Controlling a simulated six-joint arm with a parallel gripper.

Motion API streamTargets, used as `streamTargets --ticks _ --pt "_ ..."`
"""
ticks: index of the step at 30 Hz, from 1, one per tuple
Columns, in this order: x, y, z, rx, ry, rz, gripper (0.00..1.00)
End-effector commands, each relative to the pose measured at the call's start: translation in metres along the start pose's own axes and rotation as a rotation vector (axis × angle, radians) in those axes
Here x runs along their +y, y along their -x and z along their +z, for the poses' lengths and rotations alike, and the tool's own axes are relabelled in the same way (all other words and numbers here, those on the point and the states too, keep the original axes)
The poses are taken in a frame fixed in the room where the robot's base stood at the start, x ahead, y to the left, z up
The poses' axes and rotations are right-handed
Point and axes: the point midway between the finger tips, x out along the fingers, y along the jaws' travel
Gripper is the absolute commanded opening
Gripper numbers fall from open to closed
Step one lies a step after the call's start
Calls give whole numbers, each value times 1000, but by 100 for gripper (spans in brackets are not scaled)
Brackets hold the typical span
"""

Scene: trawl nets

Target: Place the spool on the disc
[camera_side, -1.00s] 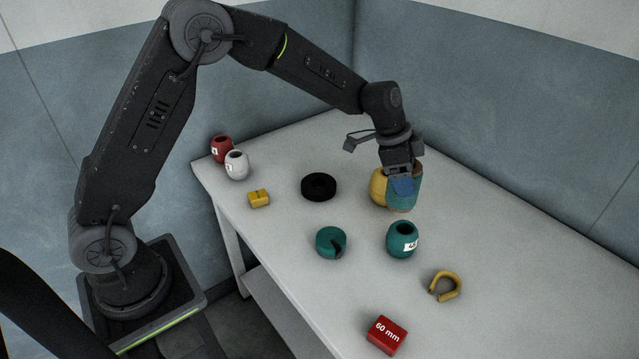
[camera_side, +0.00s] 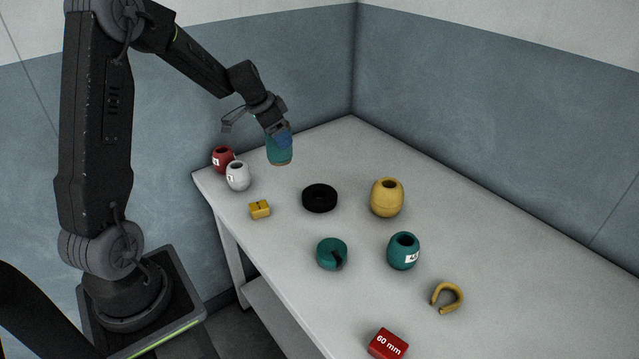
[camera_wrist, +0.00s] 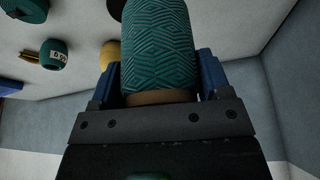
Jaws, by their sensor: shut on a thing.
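My gripper (camera_side: 281,138) is shut on a teal spool (camera_side: 279,156) and holds it above the far left part of the table, behind the black disc. The spool hangs nearly upright, clear of the table. In the wrist view the patterned teal spool (camera_wrist: 158,48) stands between the two blue fingers, with a tan band at one end. The black round disc (camera_side: 319,198), with a dark centre, lies flat on the table with nothing on it. In the wrist view only part of a dark round thing shows at the top edge, beside the spool.
A yellow pot (camera_side: 387,198), a labelled teal pot (camera_side: 403,252), a slotted teal round piece (camera_side: 331,254), a yellow hook (camera_side: 447,297), a red block (camera_side: 388,344) and a small yellow block (camera_side: 260,210) stand around the disc. Red (camera_side: 222,160) and white (camera_side: 238,177) pots stand left.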

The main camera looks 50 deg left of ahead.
Motion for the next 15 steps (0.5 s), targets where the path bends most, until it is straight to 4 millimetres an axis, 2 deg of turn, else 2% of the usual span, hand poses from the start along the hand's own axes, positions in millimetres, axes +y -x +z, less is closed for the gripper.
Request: streamTargets --ticks 9,15 --pt "40 -61 -39 0 -5 3 42" --pt "55 -86 -54 1 -3 2 42"
